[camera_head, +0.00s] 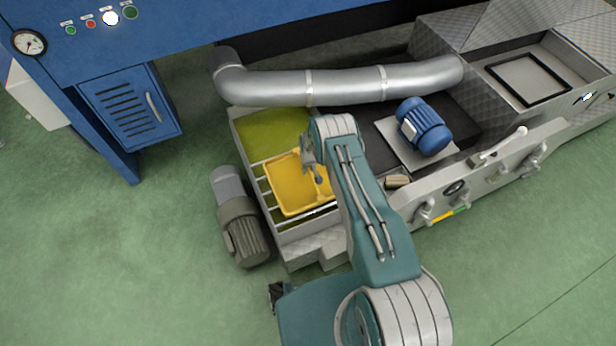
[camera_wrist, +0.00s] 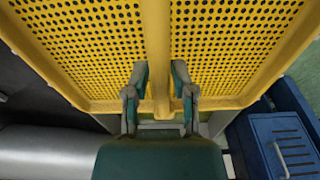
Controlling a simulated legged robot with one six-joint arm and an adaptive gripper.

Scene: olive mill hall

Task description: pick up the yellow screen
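The yellow screen (camera_head: 283,186) is a shallow tray-like frame over the metal tank in the head view, lying at the tank's rails. In the wrist view the perforated yellow screen (camera_wrist: 225,45) fills most of the picture, with a solid rib down its middle. My gripper (camera_wrist: 160,75) has one finger on each side of this rib, with small gaps seeming to show between fingers and rib. In the head view my gripper (camera_head: 316,176) is over the screen's middle. My arm hides the screen's right part.
The tank (camera_head: 300,245) holds yellow-green liquid (camera_head: 270,130) and has metal rails. A silver pipe (camera_head: 345,88) runs behind it. A blue motor (camera_head: 424,127) stands to the right, a grey motor (camera_head: 240,225) to the left. A blue cabinet (camera_head: 130,108) is at upper left. Green floor is clear at left.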

